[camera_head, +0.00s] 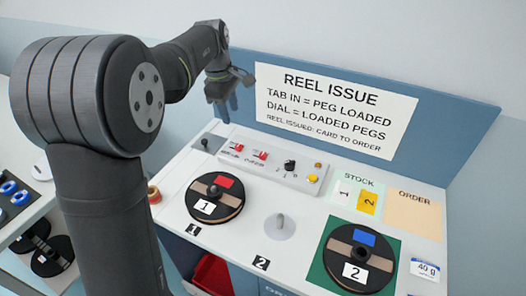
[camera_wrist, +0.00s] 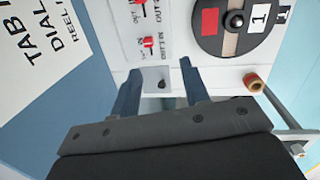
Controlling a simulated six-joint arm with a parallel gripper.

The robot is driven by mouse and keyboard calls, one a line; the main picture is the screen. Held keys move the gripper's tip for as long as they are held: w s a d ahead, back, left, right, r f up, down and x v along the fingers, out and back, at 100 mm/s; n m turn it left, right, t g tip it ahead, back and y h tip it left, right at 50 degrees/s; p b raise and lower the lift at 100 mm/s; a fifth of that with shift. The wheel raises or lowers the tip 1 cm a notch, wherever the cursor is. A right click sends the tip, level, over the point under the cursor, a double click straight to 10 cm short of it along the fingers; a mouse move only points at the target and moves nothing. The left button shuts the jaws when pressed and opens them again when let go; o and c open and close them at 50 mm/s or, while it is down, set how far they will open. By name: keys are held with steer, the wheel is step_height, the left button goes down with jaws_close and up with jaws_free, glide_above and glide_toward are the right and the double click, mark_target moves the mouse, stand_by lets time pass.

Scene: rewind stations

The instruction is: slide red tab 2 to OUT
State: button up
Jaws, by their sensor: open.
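The control panel (camera_head: 270,165) carries two small red tabs side by side. The right one, which I take as red tab 2 (camera_head: 260,155), also shows near the top edge of the wrist view (camera_wrist: 137,14). The left red tab (camera_head: 238,147) is closer to my fingers in the wrist view (camera_wrist: 148,42). The tab lettering is too small to read for certain. My gripper (camera_head: 222,106) is open and empty, above the back left of the panel. Its fingers in the wrist view (camera_wrist: 161,84) straddle the view of a small black knob on a grey plate, apart from both tabs.
The panel also has a black dial (camera_head: 289,166) and a yellow button (camera_head: 312,178). Reel 1 (camera_head: 215,205) sits in front; peg 2 (camera_head: 281,223) is bare. Reel 2 (camera_head: 345,235) lies on a green mat. A blue sign board (camera_head: 440,125) stands behind.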

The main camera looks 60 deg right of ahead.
steer(key=m+y, duration=0.1)
glide_above(263, 153)
steer(key=shift+t, duration=0.4)
step_height(263, 153, down, 18)
steer(key=shift+r, duration=0.1)
jaws_close()
